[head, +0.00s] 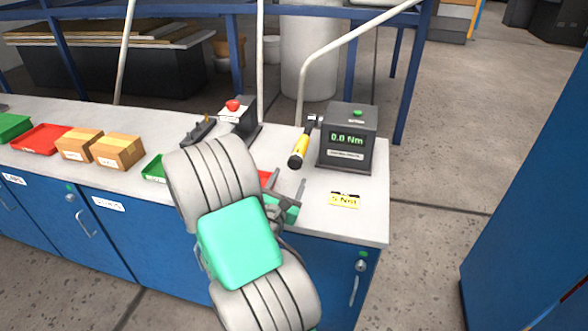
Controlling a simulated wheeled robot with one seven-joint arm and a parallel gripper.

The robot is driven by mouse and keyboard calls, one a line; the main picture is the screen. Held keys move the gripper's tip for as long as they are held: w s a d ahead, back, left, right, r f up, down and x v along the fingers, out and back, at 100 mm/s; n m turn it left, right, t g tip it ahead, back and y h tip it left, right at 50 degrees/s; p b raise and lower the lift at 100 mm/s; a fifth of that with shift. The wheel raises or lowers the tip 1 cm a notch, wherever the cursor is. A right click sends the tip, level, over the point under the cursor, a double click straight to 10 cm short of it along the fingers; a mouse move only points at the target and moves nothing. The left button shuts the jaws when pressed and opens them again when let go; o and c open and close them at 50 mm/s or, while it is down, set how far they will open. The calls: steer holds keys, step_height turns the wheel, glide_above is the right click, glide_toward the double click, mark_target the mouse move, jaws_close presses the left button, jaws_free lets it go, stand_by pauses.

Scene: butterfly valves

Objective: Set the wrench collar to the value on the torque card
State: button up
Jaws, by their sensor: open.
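The torque wrench (300,148) has a yellow and black handle and a dark head. It stands tilted at the left side of the grey torque tester (347,138), whose green display reads 0.0 Nm. Its collar is too small to make out. The yellow torque card (345,199) lies on the bench in front of the tester and seems to read 5 Nm, though the print is small. My gripper (289,183) is open and empty, in front of the wrench handle and left of the card, apart from both.
The white bench top (365,222) is clear around the card. Cardboard boxes (119,151), a red tray (40,139) and a green tray (154,168) stand to the left. A dark box with a red button (233,105) is behind my arm. Blue rails stand behind the bench.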

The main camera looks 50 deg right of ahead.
mark_target(294, 165)
steer(key=shift+n, duration=0.4)
steer(key=p+x, duration=0.5)
steer(key=x, duration=0.2)
steer(key=shift+w+d+r, duration=0.1)
steer(key=shift+w+r, duration=0.05)
steer(key=shift+w, duration=0.05)
steer(key=shift+w+d+t, duration=0.1)
steer(key=shift+d+t, duration=0.05)
steer(key=shift+t, duration=0.25)
steer(key=shift+c, duration=0.3)
jaws_close()
